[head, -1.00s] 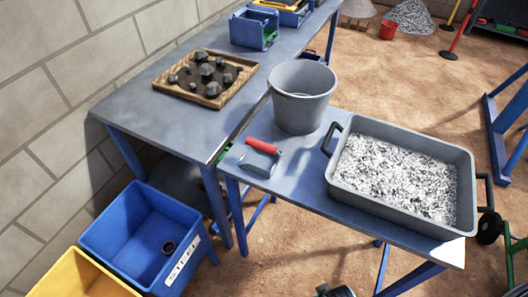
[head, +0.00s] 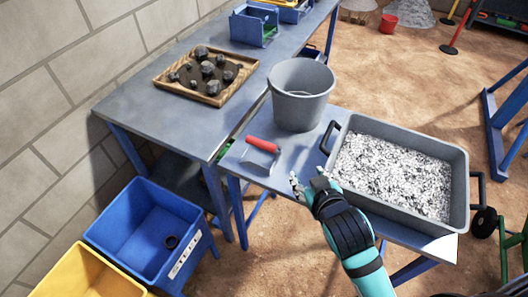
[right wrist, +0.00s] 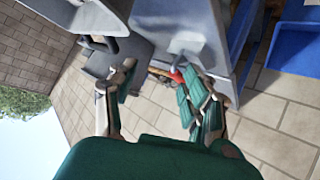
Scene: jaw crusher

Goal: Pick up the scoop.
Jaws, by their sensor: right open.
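The scoop (head: 262,146) has a red handle and a grey metal pan. It lies on the small grey-blue table (head: 287,160), near its left end, in front of the grey bucket. My right gripper (head: 306,176) is open and empty in the head view, to the right of the scoop and nearer the front, apart from it. In the right wrist view the open fingers (right wrist: 155,82) spread on both sides, and the red scoop handle (right wrist: 177,75) shows beyond them, partly hidden by one finger. My left gripper is out of view.
A grey bucket (head: 300,95) stands behind the scoop. A grey tray of crushed stone (head: 463,165) fills the table's right part. A wooden tray of rocks (head: 160,80) sits on the longer bench. Blue (head: 128,240) and yellow (head: 80,275) bins stand at lower left.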

